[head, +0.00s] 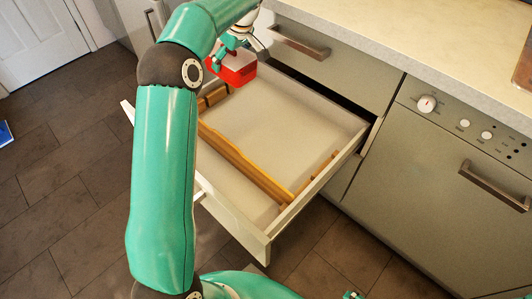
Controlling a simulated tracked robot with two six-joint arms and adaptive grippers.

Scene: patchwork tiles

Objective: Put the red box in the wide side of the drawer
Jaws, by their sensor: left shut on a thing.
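The red box (238,70) is held in my left gripper (226,56), which is shut on it. A long wooden divider (245,163) splits the drawer into a wide side (285,118), towards the cabinet, and a narrow side nearer me. The wide side's middle is bare. My left arm hides part of the drawer's left end.
Short wooden pieces (213,97) lie at the drawer's left end, and another wooden strip (318,172) is near its right wall. The counter (420,45) overhangs behind. An oven front (450,150) with knobs and a handle stands right. Tiled floor lies in front.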

